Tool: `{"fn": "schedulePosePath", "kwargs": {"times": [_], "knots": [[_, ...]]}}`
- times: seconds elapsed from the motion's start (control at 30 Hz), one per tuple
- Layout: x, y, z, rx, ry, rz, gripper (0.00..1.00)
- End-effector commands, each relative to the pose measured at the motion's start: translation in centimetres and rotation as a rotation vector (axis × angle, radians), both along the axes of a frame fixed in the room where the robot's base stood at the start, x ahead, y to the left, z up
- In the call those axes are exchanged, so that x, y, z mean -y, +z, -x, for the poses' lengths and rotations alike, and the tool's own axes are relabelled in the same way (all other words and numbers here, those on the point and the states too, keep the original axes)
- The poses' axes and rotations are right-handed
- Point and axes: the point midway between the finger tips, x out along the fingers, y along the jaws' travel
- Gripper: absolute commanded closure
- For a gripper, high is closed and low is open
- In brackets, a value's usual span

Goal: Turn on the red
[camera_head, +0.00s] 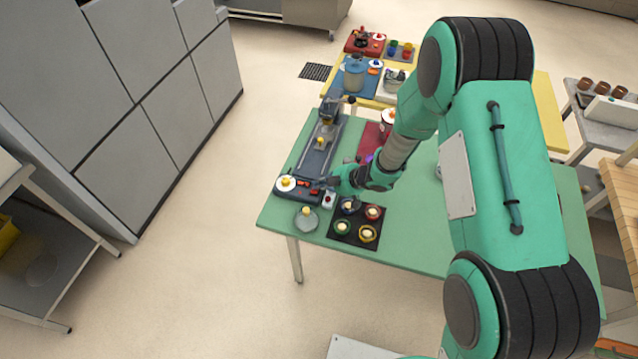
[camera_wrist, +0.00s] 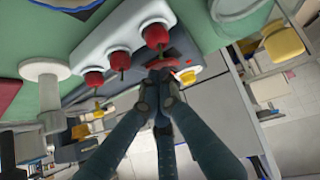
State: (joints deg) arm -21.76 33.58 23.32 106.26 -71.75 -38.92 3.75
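On the green table (camera_head: 410,222), a black mat (camera_head: 333,233) bears a red ring piece (camera_head: 374,212), with blue, green and yellow ones beside it, each with a pale knob. Red switches (camera_head: 303,184) sit at the near end of a dark grey device (camera_head: 320,150). Close by is a small white box (camera_head: 329,198) with red on it. My gripper (camera_head: 334,184) is low over this area. In the wrist view, its fingertips (camera_wrist: 160,75) are together in front of a red piece (camera_wrist: 188,77), beside a light panel with red knobs (camera_wrist: 156,36). Contact cannot be told.
A white dial with a yellow knob (camera_head: 286,182) sits on the device's left end. A grey round piece with a yellow knob (camera_head: 306,218) stands near the table's front edge. A red mat (camera_head: 372,139) lies behind my gripper. The table's middle right looks clear, partly hidden by my arm.

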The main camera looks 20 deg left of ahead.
Motion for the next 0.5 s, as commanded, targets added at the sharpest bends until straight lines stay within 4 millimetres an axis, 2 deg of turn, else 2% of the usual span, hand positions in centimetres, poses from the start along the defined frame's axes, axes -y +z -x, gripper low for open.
{"fn": "schedulePosePath", "kwargs": {"times": [0.5], "knots": [[0.05, -0.32, 0.72, -0.002, 0.0, 0.002, 1.0]]}}
